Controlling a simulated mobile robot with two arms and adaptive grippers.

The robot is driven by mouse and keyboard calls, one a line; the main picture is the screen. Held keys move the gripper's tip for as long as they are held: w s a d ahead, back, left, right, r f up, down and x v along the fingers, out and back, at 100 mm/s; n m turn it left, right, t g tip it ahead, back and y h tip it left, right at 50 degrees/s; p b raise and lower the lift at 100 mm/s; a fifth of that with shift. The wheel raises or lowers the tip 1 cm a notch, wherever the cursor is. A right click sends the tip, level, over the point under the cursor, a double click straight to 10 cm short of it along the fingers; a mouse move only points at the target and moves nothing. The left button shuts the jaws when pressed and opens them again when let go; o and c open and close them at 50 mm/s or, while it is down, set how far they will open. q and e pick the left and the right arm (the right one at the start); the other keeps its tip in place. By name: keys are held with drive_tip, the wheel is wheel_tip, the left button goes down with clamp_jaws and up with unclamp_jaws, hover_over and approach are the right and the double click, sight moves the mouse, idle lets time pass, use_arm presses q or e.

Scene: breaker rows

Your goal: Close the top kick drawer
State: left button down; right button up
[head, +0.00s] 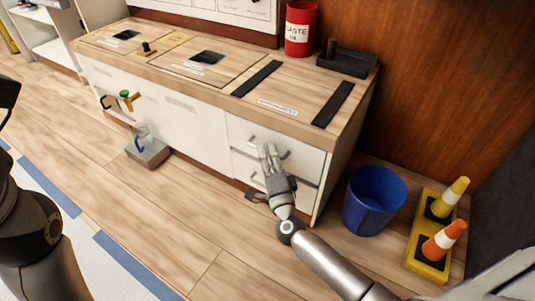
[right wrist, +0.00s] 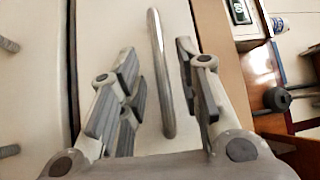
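The white top drawer (head: 300,150) is at the right end of the wood-topped cabinet, just under the counter edge. I cannot tell how far it stands out. Its grey bar handle (head: 254,141) is partly hidden by my right gripper (head: 267,155). In the right wrist view the handle (right wrist: 160,75) runs between the two spread fingers of my right gripper (right wrist: 160,88), apart from both. A lower drawer front is below, partly hidden by my gripper. My left arm shows at the left edge; its gripper is not in view.
A blue bin (head: 375,200) and a yellow base with orange and yellow cones (head: 442,240) stand right of the cabinet. A grey box (head: 147,153) is on the floor at left. A red waste can (head: 300,28) stands at the back. Floor in front is mostly clear.

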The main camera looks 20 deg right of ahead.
drive_tip(key=s+a+f, duration=0.1)
drive_tip(key=s, duration=1)
drive_tip(key=shift+s+a+f, duration=0.15)
drive_tip(key=shift+f, duration=0.1)
drive_tip(key=shift+r, duration=0.1)
